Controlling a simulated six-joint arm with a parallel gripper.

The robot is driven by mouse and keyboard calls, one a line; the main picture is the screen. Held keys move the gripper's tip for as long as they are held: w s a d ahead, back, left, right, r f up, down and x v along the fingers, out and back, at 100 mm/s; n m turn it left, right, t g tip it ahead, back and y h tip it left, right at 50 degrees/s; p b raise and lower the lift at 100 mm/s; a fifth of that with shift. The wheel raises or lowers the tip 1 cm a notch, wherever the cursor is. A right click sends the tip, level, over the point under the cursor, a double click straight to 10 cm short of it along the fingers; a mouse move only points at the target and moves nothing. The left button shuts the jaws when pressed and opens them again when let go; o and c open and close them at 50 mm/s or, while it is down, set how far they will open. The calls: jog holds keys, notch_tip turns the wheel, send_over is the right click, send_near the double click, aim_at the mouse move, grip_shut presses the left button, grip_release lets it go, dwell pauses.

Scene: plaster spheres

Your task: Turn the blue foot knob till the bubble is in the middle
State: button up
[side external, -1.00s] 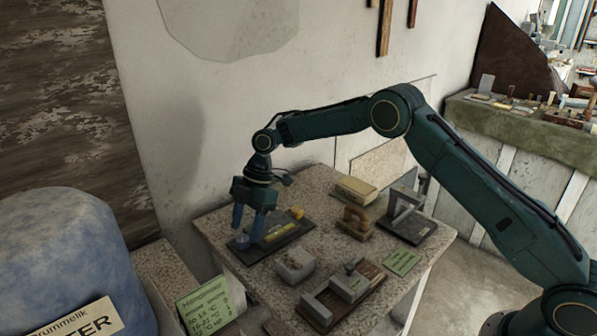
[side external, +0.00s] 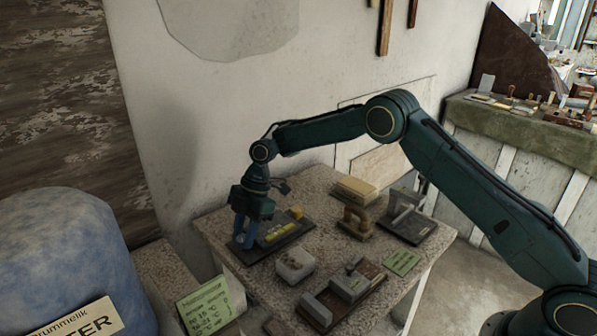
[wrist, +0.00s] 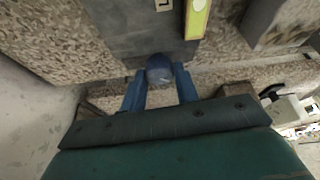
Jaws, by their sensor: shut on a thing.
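The blue foot knob (wrist: 159,70) sits at the near edge of a dark plate (wrist: 140,40) in the wrist view. My gripper (wrist: 160,88) is shut on the knob, one blue finger on each side. In the side view my gripper (side external: 244,240) points down at the left end of the dark plate (side external: 285,239), and the knob (side external: 239,239) is partly hidden by the fingers. A yellow-green level (side external: 279,231) lies on the plate, and part of it shows in the wrist view (wrist: 197,18).
A yellow block (side external: 296,212) stands at the plate's back. A green card (side external: 402,262) lies at right.

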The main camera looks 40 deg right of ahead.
jog(key=shift+m, duration=0.3)
jog(key=m+t, duration=0.1)
jog(key=m, duration=0.2)
jog(key=shift+s, duration=0.15)
jog(key=shift+m+t+h, duration=0.3)
jog(key=shift+m+t, duration=0.6)
jog(key=shift+m, duration=1.1)
jog(key=o, duration=1)
